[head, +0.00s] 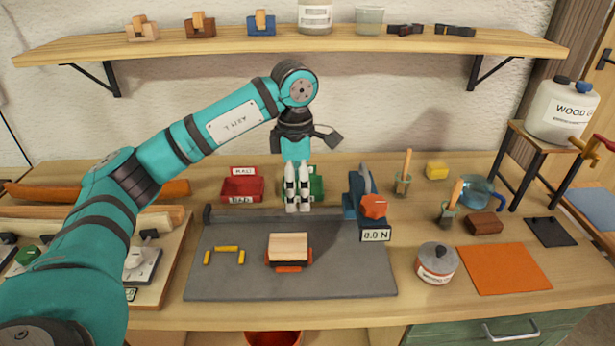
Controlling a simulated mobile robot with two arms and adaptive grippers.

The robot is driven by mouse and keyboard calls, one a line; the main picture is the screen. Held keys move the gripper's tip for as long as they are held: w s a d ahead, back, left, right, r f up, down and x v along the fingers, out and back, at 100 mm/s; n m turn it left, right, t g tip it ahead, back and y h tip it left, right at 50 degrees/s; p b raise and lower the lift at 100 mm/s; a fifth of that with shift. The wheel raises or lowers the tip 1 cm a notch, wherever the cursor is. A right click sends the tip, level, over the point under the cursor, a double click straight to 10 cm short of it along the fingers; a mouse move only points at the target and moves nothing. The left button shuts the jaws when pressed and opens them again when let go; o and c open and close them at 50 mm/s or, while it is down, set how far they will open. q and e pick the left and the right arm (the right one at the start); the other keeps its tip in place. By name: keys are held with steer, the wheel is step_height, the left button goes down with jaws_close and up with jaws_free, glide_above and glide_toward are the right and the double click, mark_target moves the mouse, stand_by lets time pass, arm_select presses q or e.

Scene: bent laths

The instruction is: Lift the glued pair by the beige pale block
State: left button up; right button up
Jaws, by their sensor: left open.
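My right gripper is out of view.
Yellow pieces (227,248) lie left of the block. A blue device with an orange knob (373,207) and a display reading 0.0 N stands at the mat's back right. Red (242,189) and green bins stand behind. A lidded pot (437,263) stands right of the mat.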

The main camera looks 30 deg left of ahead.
arm_select(q)
steer(key=p, duration=0.1)
glide_above(296, 242)
step_height(296, 242, down, 5)
step_height(296, 242, down, 11)
steer(key=p, duration=0.2)
steer(key=shift+r+p, duration=0.2)
steer(key=shift+p, duration=0.1)
steer(key=shift+f, duration=0.65)
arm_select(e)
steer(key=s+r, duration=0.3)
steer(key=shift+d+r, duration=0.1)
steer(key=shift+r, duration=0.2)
arm_select(q)
steer(key=shift+c, duration=0.4)
